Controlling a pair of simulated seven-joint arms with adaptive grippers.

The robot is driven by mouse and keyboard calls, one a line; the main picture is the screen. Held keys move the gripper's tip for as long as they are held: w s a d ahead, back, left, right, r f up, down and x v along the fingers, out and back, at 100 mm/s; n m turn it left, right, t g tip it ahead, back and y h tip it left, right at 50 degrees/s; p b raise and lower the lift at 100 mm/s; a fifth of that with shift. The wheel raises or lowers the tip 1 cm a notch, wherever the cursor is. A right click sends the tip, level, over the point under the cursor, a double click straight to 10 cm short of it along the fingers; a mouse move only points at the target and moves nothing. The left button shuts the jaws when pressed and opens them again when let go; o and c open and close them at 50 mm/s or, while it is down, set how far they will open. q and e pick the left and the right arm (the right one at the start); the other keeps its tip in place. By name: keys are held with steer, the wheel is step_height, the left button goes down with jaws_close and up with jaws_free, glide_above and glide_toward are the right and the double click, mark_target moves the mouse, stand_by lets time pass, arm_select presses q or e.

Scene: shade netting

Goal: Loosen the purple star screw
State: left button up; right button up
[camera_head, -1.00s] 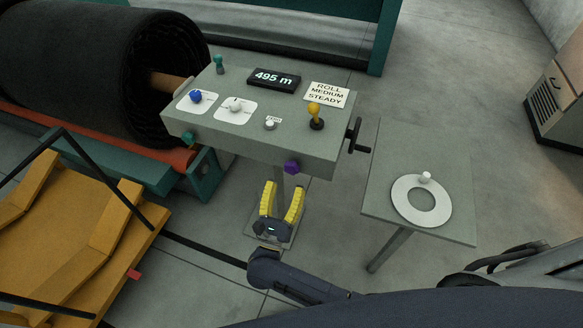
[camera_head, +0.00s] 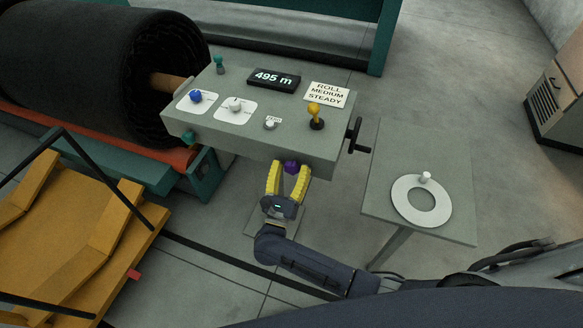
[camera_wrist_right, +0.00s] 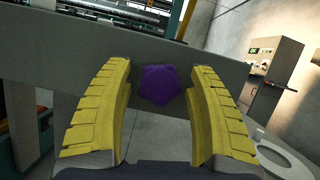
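The purple star screw (camera_head: 291,167) sits on the front face of the grey control box (camera_head: 250,140), near its lower edge. In the right wrist view the purple star screw (camera_wrist_right: 160,85) lies between the fingertips, with a gap on both sides. My right gripper (camera_head: 289,172) has yellow ribbed fingers, open around the screw. The fingers also show open in the right wrist view (camera_wrist_right: 160,95), and I see no contact with the screw. My left gripper is not in view.
A teal knob (camera_head: 188,138) is on the box front at left. A black crank handle (camera_head: 356,138) sticks out at the box's right end. A small grey table (camera_head: 455,228) with a white ring (camera_head: 402,200) stands to the right. A yellow-orange frame (camera_head: 70,245) is at lower left.

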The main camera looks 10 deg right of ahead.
jaws_close()
steer(key=shift+n, duration=0.5)
steer(key=n+y, duration=0.2)
steer(key=n, duration=0.1)
steer(key=n+t+y, duration=0.1)
steer(key=n, duration=0.2)
steer(key=shift+r+y, duration=0.1)
steer(key=shift+y, duration=0.3)
steer(key=shift+n+y, duration=1)
steer(key=shift+n, duration=1.4)
steer(key=shift+r, duration=0.1)
steer(key=shift+o, duration=0.7)
jaws_free()
steer(key=shift+g, duration=0.3)
